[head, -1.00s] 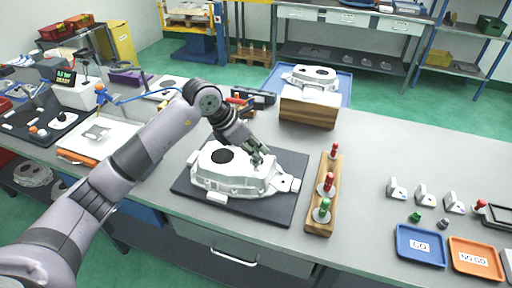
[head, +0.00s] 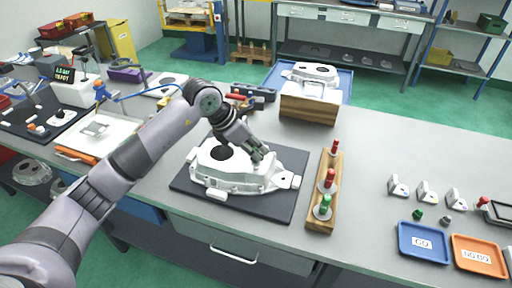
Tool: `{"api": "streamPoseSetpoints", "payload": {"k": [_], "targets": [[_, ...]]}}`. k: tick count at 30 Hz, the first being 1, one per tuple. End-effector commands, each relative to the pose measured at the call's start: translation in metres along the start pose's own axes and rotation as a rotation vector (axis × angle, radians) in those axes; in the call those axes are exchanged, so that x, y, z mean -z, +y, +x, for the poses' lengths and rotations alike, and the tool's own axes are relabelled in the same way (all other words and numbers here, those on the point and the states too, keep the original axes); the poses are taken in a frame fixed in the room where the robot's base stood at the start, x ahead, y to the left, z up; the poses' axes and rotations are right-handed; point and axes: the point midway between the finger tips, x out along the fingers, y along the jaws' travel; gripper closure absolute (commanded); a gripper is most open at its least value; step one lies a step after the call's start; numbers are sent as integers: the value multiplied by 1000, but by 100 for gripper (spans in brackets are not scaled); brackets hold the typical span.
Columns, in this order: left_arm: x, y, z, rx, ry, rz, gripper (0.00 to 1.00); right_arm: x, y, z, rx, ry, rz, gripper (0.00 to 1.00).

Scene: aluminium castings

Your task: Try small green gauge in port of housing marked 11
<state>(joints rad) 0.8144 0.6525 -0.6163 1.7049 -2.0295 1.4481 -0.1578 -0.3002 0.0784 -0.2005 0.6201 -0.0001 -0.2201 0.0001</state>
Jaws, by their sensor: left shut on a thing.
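A pale cast housing (head: 240,180) lies on a dark mat (head: 272,211) on the bench, with a round dark opening on top. I cannot read a number on it. My left gripper (head: 259,156) is shut at the right part of this housing, low over it. The small green gauge in its fingers is mostly hidden by them, and I cannot tell whether it is inside a port. A wooden rack (head: 321,222) to the right holds a green-handled gauge (head: 325,201) and two red-handled gauges (head: 329,179). My right gripper is not in view.
A blue GO tray (head: 422,258) and an orange NO GO tray (head: 478,268) lie at the front right, near small white blocks (head: 427,191) and small plugs.

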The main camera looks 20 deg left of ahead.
Motion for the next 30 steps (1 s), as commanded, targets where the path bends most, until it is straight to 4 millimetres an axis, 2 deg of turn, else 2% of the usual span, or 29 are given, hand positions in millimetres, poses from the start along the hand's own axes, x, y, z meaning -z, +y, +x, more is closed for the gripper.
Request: {"api": "streamPoseSetpoints", "payload": {"k": [30], "targets": [[8, 1, 13, 0, 0, 0, 100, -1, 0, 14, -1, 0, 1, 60]]}}
